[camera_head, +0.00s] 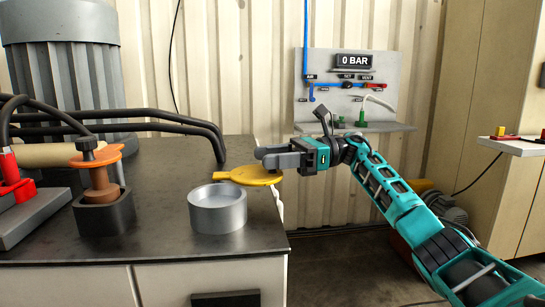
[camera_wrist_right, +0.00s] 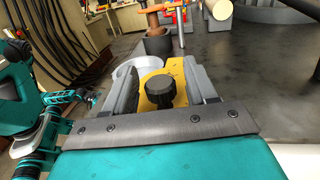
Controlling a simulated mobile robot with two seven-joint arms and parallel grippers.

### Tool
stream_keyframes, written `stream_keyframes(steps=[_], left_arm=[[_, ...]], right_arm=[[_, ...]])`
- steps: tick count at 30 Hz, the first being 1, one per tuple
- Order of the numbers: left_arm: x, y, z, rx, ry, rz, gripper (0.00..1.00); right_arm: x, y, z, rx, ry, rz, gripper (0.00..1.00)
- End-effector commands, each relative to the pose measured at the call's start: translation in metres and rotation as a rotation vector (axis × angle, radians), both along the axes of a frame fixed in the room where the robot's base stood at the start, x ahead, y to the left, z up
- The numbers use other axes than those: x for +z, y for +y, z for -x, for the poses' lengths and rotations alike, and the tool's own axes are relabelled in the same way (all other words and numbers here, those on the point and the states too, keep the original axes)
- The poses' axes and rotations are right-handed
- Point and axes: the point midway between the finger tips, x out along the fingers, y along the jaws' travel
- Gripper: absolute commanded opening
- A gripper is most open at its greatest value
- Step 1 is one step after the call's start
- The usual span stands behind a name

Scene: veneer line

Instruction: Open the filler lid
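The yellow filler lid (camera_head: 250,175) is a flat disc with a narrow tab, lying to the right of and behind the grey metal cup (camera_head: 217,212). The cup's mouth is uncovered. In the wrist view the yellow lid (camera_wrist_right: 160,85) carries a black knob (camera_wrist_right: 160,92). My right gripper (camera_head: 272,158) is over the lid; in the wrist view its fingers (camera_wrist_right: 163,88) stand apart on either side of the knob, with visible gaps. The cup rim (camera_wrist_right: 124,72) shows behind them. Teal parts of my other arm show at the wrist view's left, too small to read the gripper.
The cup stands on a dark bench (camera_head: 155,225) near its front right corner. An orange-topped post in a dark holder (camera_head: 105,215) stands left of it. Dark hoses (camera_head: 150,115) cross behind. A panel reading 0 BAR (camera_head: 354,62) is on the back wall.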

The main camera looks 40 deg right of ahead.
Motion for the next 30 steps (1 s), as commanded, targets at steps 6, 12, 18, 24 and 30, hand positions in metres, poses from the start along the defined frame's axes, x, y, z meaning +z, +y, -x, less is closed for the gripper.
stream_keyframes(steps=[6, 12, 18, 24, 30], left_arm=[[0.0, 0.0, 0.0, 0.0, -0.001, 0.0, 0.43], [0.002, 0.0, 0.0, 0.0, -0.002, -0.001, 0.43], [0.006, 0.001, -0.001, 0.002, -0.004, -0.001, 0.43], [0.005, 0.002, 0.0, 0.004, 0.0, -0.004, 0.43], [0.005, 0.003, 0.001, 0.006, -0.001, -0.006, 0.43]], right_arm=[[0.0, 0.0, 0.0, 0.0, -0.001, -0.001, 0.57], [0.002, -0.015, 0.004, -0.003, -0.001, 0.0, 0.57], [0.003, -0.057, 0.017, -0.006, 0.0, -0.002, 0.57], [0.003, -0.092, 0.029, -0.005, -0.002, -0.002, 0.57], [0.002, -0.113, 0.035, -0.002, -0.001, -0.001, 0.57]])
